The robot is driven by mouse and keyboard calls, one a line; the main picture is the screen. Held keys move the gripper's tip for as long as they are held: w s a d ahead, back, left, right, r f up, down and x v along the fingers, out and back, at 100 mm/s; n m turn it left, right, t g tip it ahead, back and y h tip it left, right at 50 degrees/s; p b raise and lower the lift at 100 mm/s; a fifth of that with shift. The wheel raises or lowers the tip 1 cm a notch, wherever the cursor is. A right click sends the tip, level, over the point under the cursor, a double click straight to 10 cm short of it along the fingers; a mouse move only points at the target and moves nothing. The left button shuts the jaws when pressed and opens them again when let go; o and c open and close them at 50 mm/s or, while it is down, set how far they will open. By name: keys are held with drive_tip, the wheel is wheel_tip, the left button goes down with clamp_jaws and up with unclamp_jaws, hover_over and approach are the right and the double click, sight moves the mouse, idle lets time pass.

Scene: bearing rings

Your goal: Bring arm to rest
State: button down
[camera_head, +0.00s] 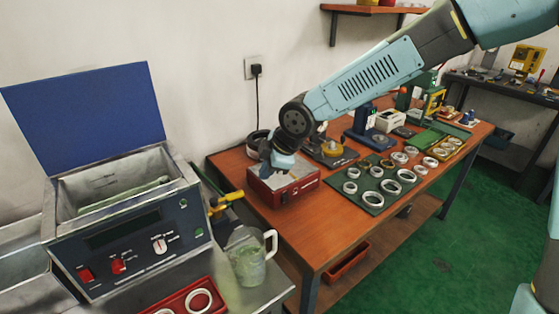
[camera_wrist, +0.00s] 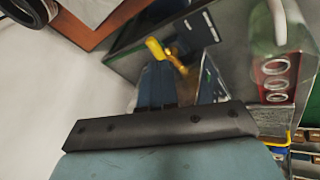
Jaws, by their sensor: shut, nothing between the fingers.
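My arm reaches in from the upper right of the head view, over the wooden table. The fingers are mostly hidden in the head view. In the wrist view the dark gripper mount (camera_wrist: 165,127) crosses the lower middle. I see no object held. The gripper is shut and empty.
A machine with a raised blue lid (camera_head: 85,115) stands at left. A clear jug (camera_head: 247,262) and a red tray with rings (camera_head: 190,298) are at the front. A dark green mat (camera_head: 358,200) holds several rings. Free air lies over the green floor (camera_head: 400,280).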

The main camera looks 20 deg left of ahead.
drive_tip(key=shift+d, duration=0.1)
drive_tip(key=w+d+r+m+t+h, duration=0.1)
drive_tip(key=d+r+m+h, duration=0.2)
drive_tip(key=d, duration=0.7)
drive_tip(key=w+d+r+m+t+h, duration=0.1)
drive_tip(key=w+d+r+m+t, duration=0.15)
drive_tip(key=d+m, duration=0.45)
drive_tip(key=w+d+r+m+h, duration=0.15)
drive_tip(key=d+r, duration=0.25)
drive_tip(key=d, duration=0.8)
drive_tip(key=s+d+r+m, duration=0.4)
drive_tip(key=s+d+m, duration=0.2)
drive_tip(key=s+d, duration=0.2)
drive_tip(key=s+d+r+m, duration=0.4)
drive_tip(key=s+d+m, duration=0.3)
drive_tip(key=s+d, duration=0.2)
drive_tip(key=d+t, duration=0.1)
drive_tip(key=d, duration=0.1)
drive_tip(key=shift+d, duration=0.4)
